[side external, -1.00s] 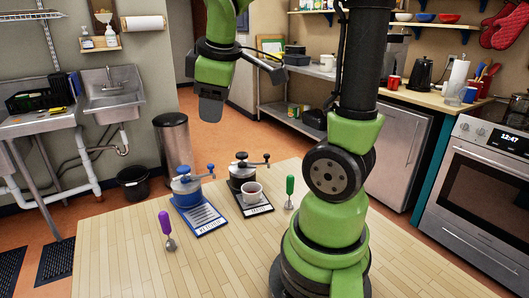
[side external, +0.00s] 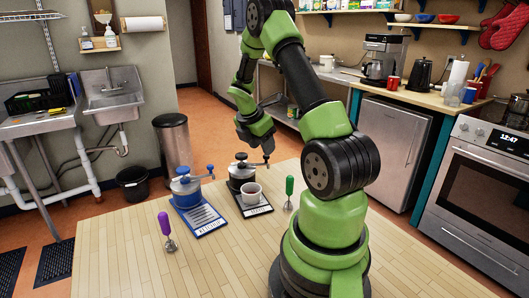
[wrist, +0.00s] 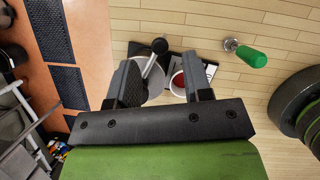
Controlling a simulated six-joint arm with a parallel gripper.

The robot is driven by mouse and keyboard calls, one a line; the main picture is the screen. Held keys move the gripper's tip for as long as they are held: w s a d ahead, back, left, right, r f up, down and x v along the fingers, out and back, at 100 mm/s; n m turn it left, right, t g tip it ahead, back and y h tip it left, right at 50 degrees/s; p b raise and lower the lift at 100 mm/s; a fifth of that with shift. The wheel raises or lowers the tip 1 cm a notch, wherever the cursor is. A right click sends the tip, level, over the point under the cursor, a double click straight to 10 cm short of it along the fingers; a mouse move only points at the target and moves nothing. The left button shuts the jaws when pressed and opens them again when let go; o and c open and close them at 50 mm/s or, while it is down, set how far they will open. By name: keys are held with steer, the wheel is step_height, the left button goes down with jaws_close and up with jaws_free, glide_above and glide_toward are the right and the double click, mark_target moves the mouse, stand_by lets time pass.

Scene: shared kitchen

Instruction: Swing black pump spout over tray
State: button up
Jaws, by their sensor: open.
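The black pump (side external: 236,182) stands upright on a black tray (side external: 262,209) on the wooden table. A white cup (side external: 252,192) stands on the tray beside the pump. The red inside of the cup (wrist: 178,82) shows in the wrist view. My gripper (side external: 266,157) is over the pump's right side, pointing down. In the wrist view, its open jaws (wrist: 162,75) span the pump's lever arm and part of the cup. The lever's black knob (wrist: 160,46) shows just beyond the fingertips. Contact cannot be told.
A blue pump (side external: 186,188) on a blue labelled tray (side external: 205,220) stands to the left. A purple-handled tool (side external: 165,225) stands at the front left, and a green-handled one (side external: 290,188) to the right of the cup.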

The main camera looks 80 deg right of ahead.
steer(key=shift+x, duration=1.6)
steer(key=shift+c, duration=0.4)
jaws_close()
steer(key=shift+a+m, duration=0.1)
steer(key=shift+m, duration=0.2)
steer(key=w+a+m+g+y, duration=0.2)
steer(key=a+m+y, duration=0.3)
steer(key=m, duration=0.9)
steer(key=shift+w+a+m, duration=0.3)
steer(key=shift+a, duration=0.75)
